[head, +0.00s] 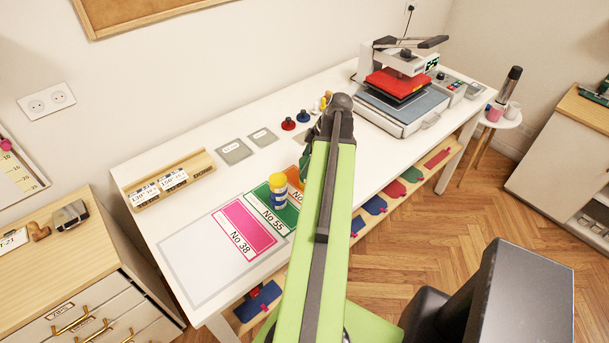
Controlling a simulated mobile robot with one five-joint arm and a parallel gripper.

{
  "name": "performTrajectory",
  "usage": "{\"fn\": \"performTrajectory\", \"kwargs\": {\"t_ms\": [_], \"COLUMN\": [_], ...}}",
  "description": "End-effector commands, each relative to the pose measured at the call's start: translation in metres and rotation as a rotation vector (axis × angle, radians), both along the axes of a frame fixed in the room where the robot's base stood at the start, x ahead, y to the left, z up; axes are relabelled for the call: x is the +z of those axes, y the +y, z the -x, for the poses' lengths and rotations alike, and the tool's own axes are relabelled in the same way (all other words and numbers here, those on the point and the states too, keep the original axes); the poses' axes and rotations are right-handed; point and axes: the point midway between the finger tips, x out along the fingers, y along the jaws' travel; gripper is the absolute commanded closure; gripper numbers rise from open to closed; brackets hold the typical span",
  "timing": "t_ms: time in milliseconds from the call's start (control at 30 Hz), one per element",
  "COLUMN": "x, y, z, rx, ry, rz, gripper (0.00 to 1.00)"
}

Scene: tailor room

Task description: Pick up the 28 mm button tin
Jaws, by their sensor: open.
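A small yellow-lidded can with a blue and white side (278,190) stands upright on the green No 55 card on the white table. Its label is too small to read, so I cannot tell whether it is the 28 mm button tin. My gripper (314,138) is open, beyond and to the right of this can, at the far end of my green arm. The arm hides most of the gripper and the table just behind it. No other tin can be told for sure.
Pink No 38 (245,229) and green No 55 (268,212) cards lie left of my arm. Red (289,124) and blue (303,117) knobbed pieces stand near the back. A heat press (400,100) fills the right end. A wooden label rack (169,181) stands at left.

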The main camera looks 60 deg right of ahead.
Motion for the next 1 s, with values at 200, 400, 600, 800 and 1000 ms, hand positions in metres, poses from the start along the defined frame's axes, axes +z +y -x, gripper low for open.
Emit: {"fn": "performTrajectory", "kwargs": {"t_ms": [200, 400, 600, 800, 1000], "x": [-0.0049, -0.0047, -0.0048, -0.0047, -0.0037], "y": [0.0009, 0.0006, 0.0005, 0.0005, 0.0004], "z": [-0.0019, -0.0017, -0.0015, -0.0014, -0.0012], "rx": [-0.001, -0.001, -0.001, -0.002, -0.002], "ry": [0.000, 0.000, 0.000, 0.000, 0.000], "rz": [0.000, 0.000, 0.000, 0.000, 0.000], "gripper": [0.24, 0.46, 0.72, 0.94, 0.94]}}
